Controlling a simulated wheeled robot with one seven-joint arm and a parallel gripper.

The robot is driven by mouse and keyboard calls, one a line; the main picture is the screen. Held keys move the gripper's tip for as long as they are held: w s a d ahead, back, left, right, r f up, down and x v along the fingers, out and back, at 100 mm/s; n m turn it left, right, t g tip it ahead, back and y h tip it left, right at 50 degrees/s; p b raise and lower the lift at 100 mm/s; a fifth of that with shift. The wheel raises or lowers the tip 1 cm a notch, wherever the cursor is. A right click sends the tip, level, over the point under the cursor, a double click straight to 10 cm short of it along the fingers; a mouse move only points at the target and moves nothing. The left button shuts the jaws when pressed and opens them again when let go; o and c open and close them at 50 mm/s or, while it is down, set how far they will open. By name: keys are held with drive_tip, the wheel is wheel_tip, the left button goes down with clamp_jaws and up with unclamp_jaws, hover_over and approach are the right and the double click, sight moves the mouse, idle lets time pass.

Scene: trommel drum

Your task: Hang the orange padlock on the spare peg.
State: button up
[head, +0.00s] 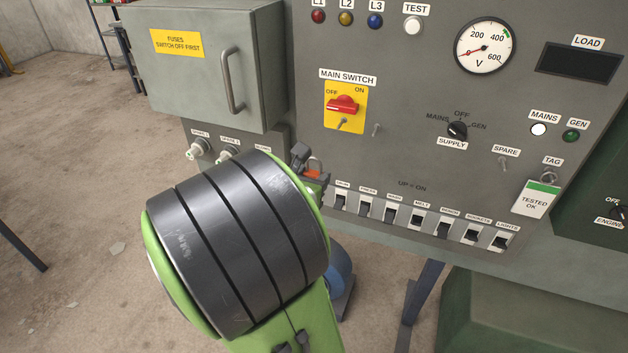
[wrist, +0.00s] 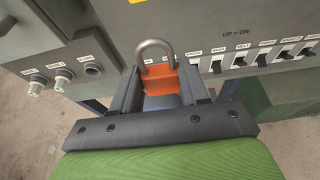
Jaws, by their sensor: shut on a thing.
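My gripper (wrist: 160,92) is shut on the orange padlock (wrist: 160,78), which shows between the two fingers in the wrist view with its metal shackle pointing up. In the head view only a bit of the orange padlock (head: 313,173) shows past my arm, near my gripper (head: 312,172). The padlock is held in front of the lower panel, left of the breaker row. The spare peg (head: 503,162) is a small metal peg under the SPARE label, to the right on the panel, with nothing hanging on it. The padlock is well apart from it.
The main switch (head: 342,106) has a red handle on a yellow plate, with another small peg (head: 376,129) beside it. A tag (head: 537,198) hangs right of the spare peg. Breaker switches (head: 417,216) line the panel's lower edge. A fuse box (head: 205,65) juts out at left.

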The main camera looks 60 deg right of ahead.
drive_tip(key=shift+r+p, duration=0.45)
drive_tip(key=shift+r, duration=0.05)
drive_tip(key=shift+a, duration=0.1)
drive_tip(key=s+a+b, duration=0.1)
drive_tip(key=a+b, duration=0.5)
drive_tip(key=a, duration=0.4)
drive_tip(key=shift+s+a, duration=0.15)
drive_tip(key=shift+s, duration=0.15)
idle(1.5)
idle(0.5)
